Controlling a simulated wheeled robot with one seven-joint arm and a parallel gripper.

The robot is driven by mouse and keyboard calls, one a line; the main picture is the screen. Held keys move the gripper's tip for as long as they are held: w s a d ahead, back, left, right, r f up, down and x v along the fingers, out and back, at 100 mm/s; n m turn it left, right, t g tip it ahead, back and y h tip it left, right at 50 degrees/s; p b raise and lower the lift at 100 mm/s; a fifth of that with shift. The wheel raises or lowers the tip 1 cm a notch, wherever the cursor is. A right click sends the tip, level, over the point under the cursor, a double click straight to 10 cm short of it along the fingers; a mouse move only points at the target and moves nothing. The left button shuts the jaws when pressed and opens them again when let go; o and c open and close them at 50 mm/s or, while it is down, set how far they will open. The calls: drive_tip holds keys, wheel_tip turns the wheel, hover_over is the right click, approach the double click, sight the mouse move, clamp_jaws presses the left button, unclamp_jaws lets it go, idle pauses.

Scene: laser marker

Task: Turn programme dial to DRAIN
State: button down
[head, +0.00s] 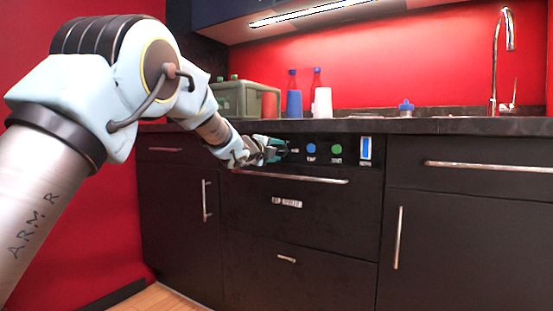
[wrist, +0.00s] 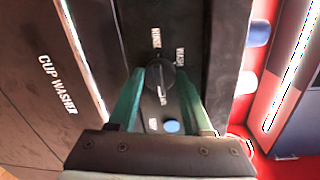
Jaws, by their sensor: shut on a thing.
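The programme dial (wrist: 160,72) is a round dark knob on the black panel, seen in the wrist view. My gripper (wrist: 160,80) has its two teal fingers on either side of the dial, closed on it. White labels RINSE and WASH stand around the knob. A white mark with small lettering lies on its near side, too small to read surely. I cannot make out the word DRAIN. In the head view my gripper (head: 280,149) is at the left end of the control panel and hides most of the dial.
Right of the dial are a blue button (head: 311,148), a green button (head: 337,148) and a blue-and-white indicator (head: 366,148). A long handle (head: 290,177) runs just below. The counter edge (head: 430,126) overhangs above, with cups, bottles and a green box (head: 240,99) on it.

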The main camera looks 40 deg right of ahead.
drive_tip(key=shift+f+m, duration=0.1)
drive_tip(key=shift+m, duration=0.2)
drive_tip(key=shift+c, duration=1.6)
unclamp_jaws()
drive_tip(key=v, duration=1)
drive_tip(key=shift+s+a, duration=0.2)
drive_tip(key=shift+a, duration=0.2)
